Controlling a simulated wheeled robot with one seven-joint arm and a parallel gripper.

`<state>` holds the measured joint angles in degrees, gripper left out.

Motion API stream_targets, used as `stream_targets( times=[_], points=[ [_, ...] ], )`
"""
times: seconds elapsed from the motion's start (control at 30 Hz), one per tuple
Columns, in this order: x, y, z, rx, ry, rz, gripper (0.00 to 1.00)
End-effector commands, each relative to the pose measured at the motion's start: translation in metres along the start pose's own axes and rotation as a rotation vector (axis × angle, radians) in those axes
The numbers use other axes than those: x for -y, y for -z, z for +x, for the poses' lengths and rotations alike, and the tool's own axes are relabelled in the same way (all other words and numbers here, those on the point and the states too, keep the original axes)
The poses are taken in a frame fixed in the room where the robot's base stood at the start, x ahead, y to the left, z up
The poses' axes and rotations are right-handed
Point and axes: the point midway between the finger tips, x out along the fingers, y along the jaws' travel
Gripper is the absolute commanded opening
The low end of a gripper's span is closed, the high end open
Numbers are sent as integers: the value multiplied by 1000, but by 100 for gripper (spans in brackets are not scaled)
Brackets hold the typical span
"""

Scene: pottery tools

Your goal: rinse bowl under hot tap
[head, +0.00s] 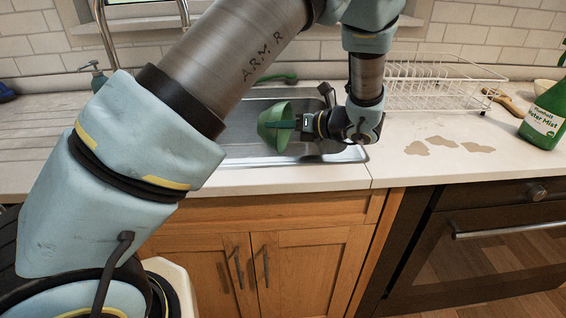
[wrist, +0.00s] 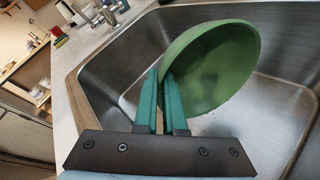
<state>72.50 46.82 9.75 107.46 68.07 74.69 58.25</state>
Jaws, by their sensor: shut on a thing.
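The green bowl (head: 276,128) is tilted on its side over the sink, its opening turned to the left in the head view. My gripper (head: 290,124) is shut on the bowl's rim from the right. In the wrist view the two teal fingers (wrist: 158,98) pinch the near edge of the bowl (wrist: 215,65), whose inside shows. The metal sink (wrist: 240,132) lies below it. A curved chrome tap pipe (head: 104,35) rises at the upper left in the head view, partly hidden by my arm. Chrome tap fittings (wrist: 98,16) show in the wrist view. I see no running water.
A white wire dish rack (head: 430,85) stands right of the sink. Brownish patches (head: 440,142) mark the counter there, and a green bottle (head: 545,118) stands at far right. A dark green pump bottle (head: 97,75) is at the left. A green object (head: 277,77) lies behind the sink.

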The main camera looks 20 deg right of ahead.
Motion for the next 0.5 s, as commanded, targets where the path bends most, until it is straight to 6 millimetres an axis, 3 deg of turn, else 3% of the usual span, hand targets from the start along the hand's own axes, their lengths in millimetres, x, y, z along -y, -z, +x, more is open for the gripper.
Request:
stream_targets(
  times=[0.37, 0.5],
  points=[
    [3, -8, -31, 203, -136, 53, 0],
    [-9, -32, -49, 276, -186, 72, 0]
  ],
)
